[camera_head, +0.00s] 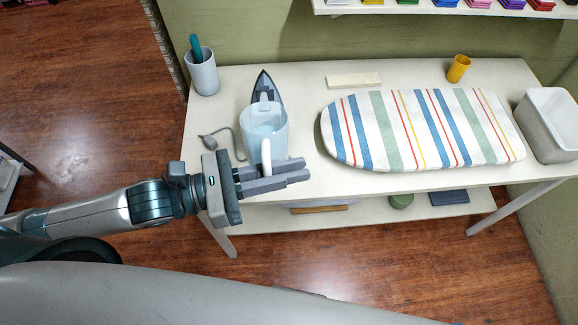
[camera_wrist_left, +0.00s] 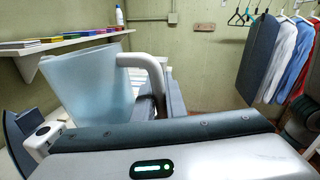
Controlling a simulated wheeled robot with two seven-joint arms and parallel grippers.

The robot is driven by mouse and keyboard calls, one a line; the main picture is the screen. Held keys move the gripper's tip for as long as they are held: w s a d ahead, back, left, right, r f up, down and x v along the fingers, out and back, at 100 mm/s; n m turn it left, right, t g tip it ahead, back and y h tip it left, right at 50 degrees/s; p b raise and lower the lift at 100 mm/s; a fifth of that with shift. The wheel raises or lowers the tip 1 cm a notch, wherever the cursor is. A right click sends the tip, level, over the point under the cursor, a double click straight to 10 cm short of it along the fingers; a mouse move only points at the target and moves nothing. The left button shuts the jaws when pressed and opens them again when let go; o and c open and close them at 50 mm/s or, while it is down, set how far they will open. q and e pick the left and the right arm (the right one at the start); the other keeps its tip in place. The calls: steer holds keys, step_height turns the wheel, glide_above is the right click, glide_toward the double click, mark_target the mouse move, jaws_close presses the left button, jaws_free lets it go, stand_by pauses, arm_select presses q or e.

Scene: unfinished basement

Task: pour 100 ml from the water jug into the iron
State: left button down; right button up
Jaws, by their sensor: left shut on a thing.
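The water jug (camera_head: 262,122) is a pale blue translucent jug with a white handle, at the table's front left in the head view. My left gripper (camera_head: 288,174) is shut on the jug's handle, its fingers reaching in from the left. The jug looks upright and also fills the left of the left wrist view (camera_wrist_left: 95,85). The iron (camera_head: 262,84), dark and pointed, is just behind the jug, which hides much of it. In the left wrist view a part of the iron (camera_wrist_left: 18,135) shows at the left edge. My right gripper is not in view.
A striped ironing board (camera_head: 420,128) lies to the right on the white table (camera_head: 215,118). A grey cup (camera_head: 203,75), a pale block (camera_head: 353,80), a yellow cup (camera_head: 458,69) and a white bin (camera_head: 549,125) stand around it.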

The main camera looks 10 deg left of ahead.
mark_target(277, 152)
arm_select(q)
steer(key=shift+w+r, duration=0.15)
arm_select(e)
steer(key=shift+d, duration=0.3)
arm_select(q)
steer(key=shift+w+a+r+n, duration=0.1)
steer(key=shift+w+r+n, duration=0.05)
steer(key=shift+w+n, duration=0.2)
steer(key=shift+w+a+r+n, duration=0.1)
steer(key=shift+w+n, duration=0.15)
steer(key=shift+n, duration=0.2)
steer(key=shift+w+r, duration=0.1)
steer(key=shift+r, duration=0.05)
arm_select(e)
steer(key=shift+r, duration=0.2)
arm_select(q)
steer(key=shift+w+a+r+n+p, duration=0.1)
steer(key=shift+w+a+n+p, duration=0.1)
steer(key=shift+w+n+p, duration=0.25)
steer(key=shift+s, duration=0.1)
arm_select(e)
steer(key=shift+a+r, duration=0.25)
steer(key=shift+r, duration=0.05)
arm_select(q)
steer(key=shift+w+a+n+g, duration=0.15)
steer(key=shift+w+n+g, duration=0.15)
steer(key=shift+w+n, duration=0.35)
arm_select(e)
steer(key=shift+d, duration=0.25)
